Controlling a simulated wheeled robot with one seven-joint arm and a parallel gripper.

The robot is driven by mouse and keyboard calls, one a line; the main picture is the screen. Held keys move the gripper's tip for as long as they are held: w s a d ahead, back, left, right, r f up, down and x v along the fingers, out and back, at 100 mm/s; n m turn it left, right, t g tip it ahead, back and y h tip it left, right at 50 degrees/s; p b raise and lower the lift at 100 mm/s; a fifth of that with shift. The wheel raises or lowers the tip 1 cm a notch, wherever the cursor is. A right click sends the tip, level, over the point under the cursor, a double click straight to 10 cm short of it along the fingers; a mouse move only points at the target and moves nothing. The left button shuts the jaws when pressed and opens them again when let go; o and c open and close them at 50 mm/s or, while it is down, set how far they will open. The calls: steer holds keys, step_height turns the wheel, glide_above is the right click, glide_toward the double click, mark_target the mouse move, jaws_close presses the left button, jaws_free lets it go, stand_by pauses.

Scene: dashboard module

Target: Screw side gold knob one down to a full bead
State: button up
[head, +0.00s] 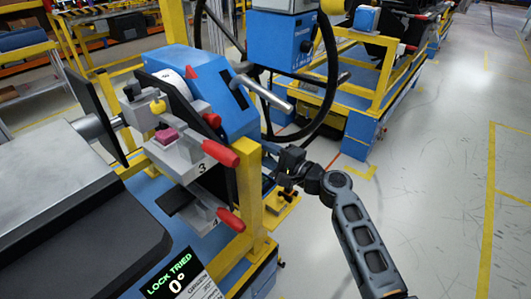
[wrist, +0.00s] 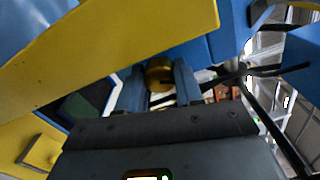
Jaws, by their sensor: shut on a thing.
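A gold knob (wrist: 159,72) shows in the upper middle of the wrist view, between the two blue fingers of my gripper (wrist: 158,88). The fingers are shut on its sides. In the head view my gripper (head: 284,184) is beside the right side of the yellow post of the dashboard stand. The knob cannot be made out there, hidden by my gripper and the stand. A sign (head: 180,275) at the lower left of the head view reads "LOCK TRIED 0°".
The yellow post (head: 250,190) stands close to the left of my gripper. Red-handled levers (head: 220,153) stick out from the blue dashboard module (head: 215,85), with a black steering wheel (head: 332,70) behind. A yellow beam (wrist: 110,45) crosses the wrist view close by. The floor at right is clear.

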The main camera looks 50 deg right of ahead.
steer(key=o, duration=0.8)
steer(key=shift+c, duration=0.2)
steer(key=shift+s, duration=0.1)
steer(key=s+b, duration=0.1)
steer(key=s, duration=0.6)
steer(key=shift+s+d, duration=0.15)
steer(key=shift+s, duration=0.2)
steer(key=shift+f, duration=0.1)
